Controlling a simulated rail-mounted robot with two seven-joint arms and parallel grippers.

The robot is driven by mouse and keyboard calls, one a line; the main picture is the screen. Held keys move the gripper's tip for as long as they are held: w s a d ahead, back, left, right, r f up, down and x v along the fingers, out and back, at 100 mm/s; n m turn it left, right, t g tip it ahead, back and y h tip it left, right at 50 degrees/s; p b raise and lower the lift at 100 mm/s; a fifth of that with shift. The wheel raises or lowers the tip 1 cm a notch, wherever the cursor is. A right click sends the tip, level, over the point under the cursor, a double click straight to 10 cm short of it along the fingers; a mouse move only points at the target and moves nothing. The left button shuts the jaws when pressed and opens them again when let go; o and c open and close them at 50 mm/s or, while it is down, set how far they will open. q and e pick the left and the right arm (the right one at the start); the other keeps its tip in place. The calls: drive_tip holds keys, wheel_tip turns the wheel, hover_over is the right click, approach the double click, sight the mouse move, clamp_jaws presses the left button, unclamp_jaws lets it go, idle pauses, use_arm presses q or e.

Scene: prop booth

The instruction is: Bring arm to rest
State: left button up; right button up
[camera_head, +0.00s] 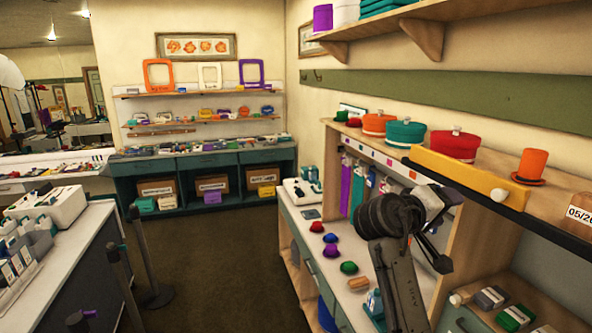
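One dark grey arm of mine rises from the bottom right, bent at a thick ribbed black joint in front of the right-hand counter (318,240). I take it to be my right arm. Its end, with my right gripper (440,240), points right and away, beside the shelf unit. The fingers are small and partly hidden by the arm, so I cannot tell if they are open or shut. I see nothing held in it. My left gripper is not in view.
Small coloured caps, among them a green one (349,267), lie on the counter near my arm. Hats, including a red one (454,145) and an orange top hat (529,166), stand on the shelf above. Dark posts (145,250) stand left. The brown floor (225,270) between counters is clear.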

drive_tip(key=s+a+r+m+t+y, duration=0.2)
drive_tip(key=s+a+r+t+y, duration=0.15)
drive_tip(key=r+t+y, duration=0.25)
drive_tip(key=s+a+f+t+y+p, duration=0.2)
drive_tip(key=s+a+f+t+y, duration=0.1)
drive_tip(key=s+a+y, duration=0.15)
drive_tip(key=s+f+n+g+y+p, duration=0.2)
drive_tip(key=s+f+g+y+p, duration=0.15)
drive_tip(key=s+f, duration=1.25)
drive_tip(key=s+f+n+g+y+p, duration=0.2)
drive_tip(key=s+f+g+p, duration=0.3)
drive_tip(key=s+f, duration=1.05)
drive_tip(key=s+f+g+p, duration=0.1)
drive_tip(key=s+f+g, duration=0.2)
drive_tip(key=s+f, duration=0.3)
wheel_tip(320, 180, down, 3)
drive_tip(key=shift+s+a+r+h, duration=0.1)
drive_tip(key=shift+s+a+h, duration=0.1)
drive_tip(key=shift+s+h, duration=0.15)
